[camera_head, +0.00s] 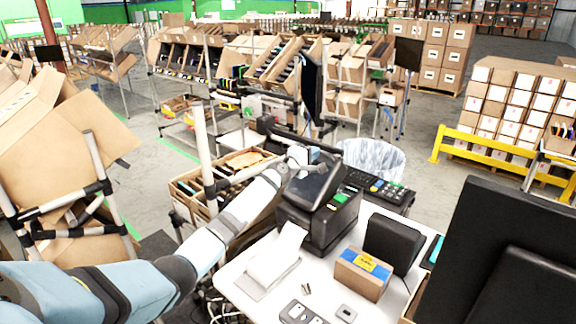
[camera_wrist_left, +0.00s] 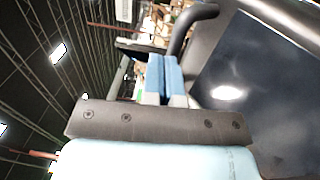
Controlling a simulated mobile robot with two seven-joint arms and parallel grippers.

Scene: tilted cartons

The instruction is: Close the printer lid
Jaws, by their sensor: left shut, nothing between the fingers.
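The black printer (camera_head: 318,222) stands on the white table, with a green-lit button on its right front. Its dark lid (camera_head: 314,186) is tilted up over the body. My left arm reaches across from the left, and my left gripper (camera_head: 303,156) is at the lid's upper back edge; whether it touches is unclear. In the left wrist view the blue fingertips (camera_wrist_left: 163,75) are pressed together with nothing between them. A large dark glossy panel (camera_wrist_left: 262,85) fills the right of that view, probably the lid. My right gripper is not in view.
A black monitor (camera_head: 505,250) blocks the right front. A carton bin (camera_head: 235,180) stands left of the printer.

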